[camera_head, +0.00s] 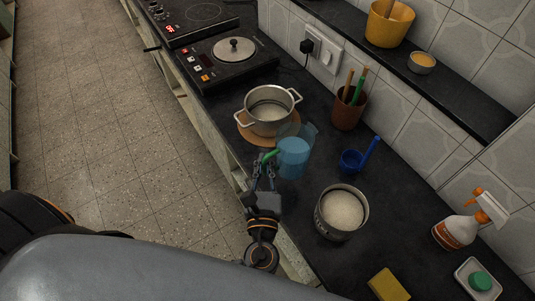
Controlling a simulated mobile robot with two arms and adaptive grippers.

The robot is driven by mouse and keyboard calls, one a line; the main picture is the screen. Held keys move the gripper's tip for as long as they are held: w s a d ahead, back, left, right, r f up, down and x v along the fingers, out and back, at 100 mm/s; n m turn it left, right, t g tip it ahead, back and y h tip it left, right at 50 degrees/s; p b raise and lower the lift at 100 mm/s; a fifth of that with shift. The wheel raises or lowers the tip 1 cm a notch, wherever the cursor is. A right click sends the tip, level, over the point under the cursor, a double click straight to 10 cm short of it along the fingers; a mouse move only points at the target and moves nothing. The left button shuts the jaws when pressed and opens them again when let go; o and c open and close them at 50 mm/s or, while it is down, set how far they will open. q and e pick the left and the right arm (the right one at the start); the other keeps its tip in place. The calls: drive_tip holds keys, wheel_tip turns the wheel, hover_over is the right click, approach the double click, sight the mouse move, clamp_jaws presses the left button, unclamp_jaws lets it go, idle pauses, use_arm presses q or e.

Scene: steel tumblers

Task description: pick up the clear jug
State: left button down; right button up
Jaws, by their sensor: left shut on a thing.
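The clear jug (292,160) stands on the dark counter beside the pot. It looks bluish, and a green handle sticks out on its left side. My left gripper (265,172) is at this handle, on the side nearest the counter's front edge, and is shut on it. The fingers partly hide the handle. I cannot tell whether the jug's base touches the counter. My right gripper is not in view.
A steel pot (270,113) on a round wooden board is right behind the jug. A blue cup (351,161) with a blue handle, a tin of white grains (341,213) and a brown utensil holder (347,109) stand to the right. A yellow sponge (388,285) lies nearer.

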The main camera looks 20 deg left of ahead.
use_arm(q)
drive_tip(key=s+r+p, duration=0.3)
drive_tip(key=s+r, duration=0.1)
drive_tip(key=s, duration=0.4)
drive_tip(key=shift+s+d, duration=0.2)
drive_tip(key=shift+s, duration=0.25)
idle(0.7)
